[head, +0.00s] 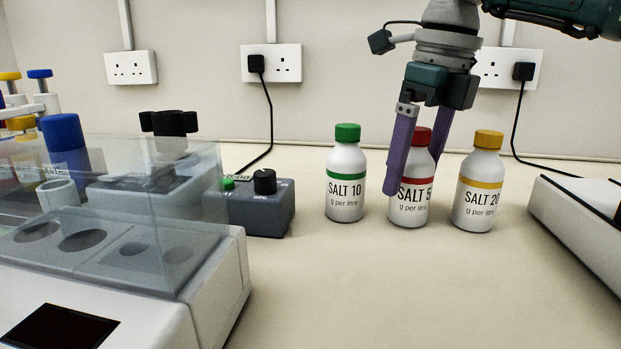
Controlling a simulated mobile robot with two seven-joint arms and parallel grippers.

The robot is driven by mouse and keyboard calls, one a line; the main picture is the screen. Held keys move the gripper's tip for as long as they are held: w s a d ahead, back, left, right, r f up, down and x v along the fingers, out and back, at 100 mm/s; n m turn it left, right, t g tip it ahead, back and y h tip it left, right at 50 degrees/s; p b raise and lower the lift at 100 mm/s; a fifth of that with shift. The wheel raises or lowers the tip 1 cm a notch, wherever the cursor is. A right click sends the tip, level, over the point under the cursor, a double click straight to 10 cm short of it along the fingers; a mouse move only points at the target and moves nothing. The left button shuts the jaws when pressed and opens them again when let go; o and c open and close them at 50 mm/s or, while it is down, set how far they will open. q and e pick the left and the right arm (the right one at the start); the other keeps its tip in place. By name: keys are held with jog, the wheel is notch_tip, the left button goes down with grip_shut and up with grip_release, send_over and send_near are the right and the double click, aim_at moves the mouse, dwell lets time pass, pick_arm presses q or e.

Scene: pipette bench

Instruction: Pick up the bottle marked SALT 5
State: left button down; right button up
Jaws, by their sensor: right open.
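The bottle marked SALT 5 (408,212) stands upright on the bench, white with a red cap and red band. It is in the middle of a row of three bottles. My right gripper (415,168) comes down from above with its two purple fingers apart, one on each side of this bottle in the picture. The left finger hides part of the bottle's left side and label. The right finger passes behind or beside its upper right edge. I cannot tell whether either finger touches it. My left gripper is out of view.
A green-capped SALT 10 bottle (345,183) stands to the left and a yellow-capped SALT 20 bottle (478,190) close to the right. A grey control box (262,212) and a clear-lidded water bath (215,285) fill the left. A white device (577,228) is at right. The front bench is clear.

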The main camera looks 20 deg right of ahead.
aim_at(411, 186)
notch_tip(411, 186, down, 3)
jog(key=shift+w+f, duration=0.1)
jog(key=shift+w, duration=0.05)
grip_shut()
dwell(0.8)
